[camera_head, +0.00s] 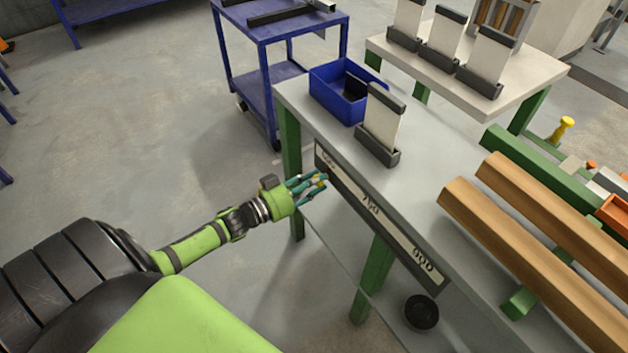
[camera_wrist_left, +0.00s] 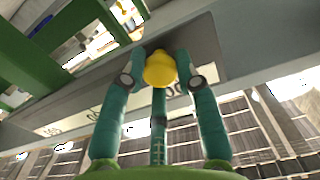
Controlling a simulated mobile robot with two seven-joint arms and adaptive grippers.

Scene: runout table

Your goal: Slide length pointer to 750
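The length pointer shows as a yellow knob (camera_head: 319,183) at the left part of the scale strip (camera_head: 395,232) on the table's front edge. The strip reads 750 near its middle and 900 toward the right end; the marking near the left end is too small to read. My left gripper (camera_head: 314,186) is at the knob, well left of the 750 mark. In the left wrist view, its teal fingers close around the yellow knob (camera_wrist_left: 160,69), with tips against its sides. The pointer's body behind the knob is hidden. My right gripper is not in view.
The runout table (camera_head: 420,190) carries a blue bin (camera_head: 335,98), an upright plate in a dark holder (camera_head: 382,125) and wooden beams (camera_head: 535,260) at right. A blue cart (camera_head: 270,60) stands behind the table's left end. A black round knob (camera_head: 421,313) sits below the strip's right end.

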